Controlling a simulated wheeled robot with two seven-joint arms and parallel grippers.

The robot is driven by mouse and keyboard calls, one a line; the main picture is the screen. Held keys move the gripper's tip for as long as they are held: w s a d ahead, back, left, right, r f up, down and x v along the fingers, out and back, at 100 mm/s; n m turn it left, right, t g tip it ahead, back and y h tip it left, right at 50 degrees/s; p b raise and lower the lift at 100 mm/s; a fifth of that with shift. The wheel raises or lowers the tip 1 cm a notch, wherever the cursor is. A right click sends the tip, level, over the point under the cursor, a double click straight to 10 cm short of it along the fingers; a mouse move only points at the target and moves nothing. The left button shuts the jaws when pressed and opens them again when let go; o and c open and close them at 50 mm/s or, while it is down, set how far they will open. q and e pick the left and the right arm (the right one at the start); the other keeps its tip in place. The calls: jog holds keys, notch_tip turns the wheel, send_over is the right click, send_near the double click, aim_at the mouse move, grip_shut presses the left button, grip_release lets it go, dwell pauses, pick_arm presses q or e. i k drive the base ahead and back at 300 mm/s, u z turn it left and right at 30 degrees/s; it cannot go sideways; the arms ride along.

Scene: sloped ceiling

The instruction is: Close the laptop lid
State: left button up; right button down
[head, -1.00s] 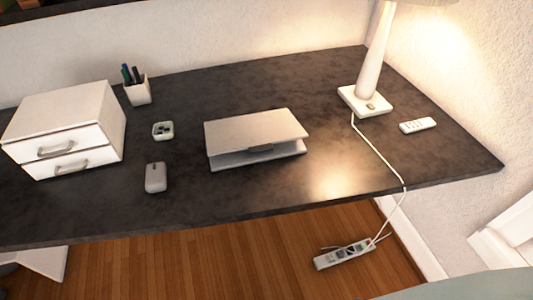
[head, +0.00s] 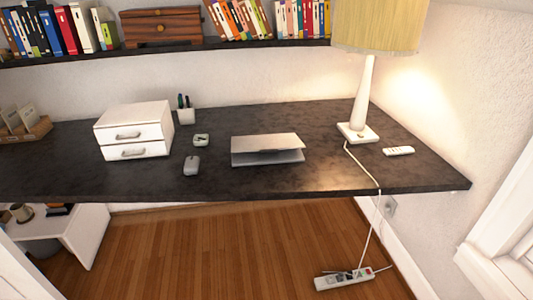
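The laptop (head: 267,142) sits on the dark desk, right of the mouse, in the head view. It is silver-grey. Its lid is lowered most of the way but stands a little apart from the base (head: 268,159), with a gap along the near edge. Neither of my grippers is in view, and nothing touches the laptop.
The desk (head: 330,180) also holds a mouse (head: 191,166), a small box (head: 201,140), a white drawer unit (head: 135,131), a pen cup (head: 185,115), a lamp (head: 365,100) and a remote (head: 398,151). A shelf (head: 170,50) hangs above. A power strip (head: 344,279) lies on the floor.

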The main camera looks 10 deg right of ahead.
aim_at(265, 143)
jog(key=u, duration=0.6)
jog(key=i, duration=1.7)
jog(key=z, duration=0.75)
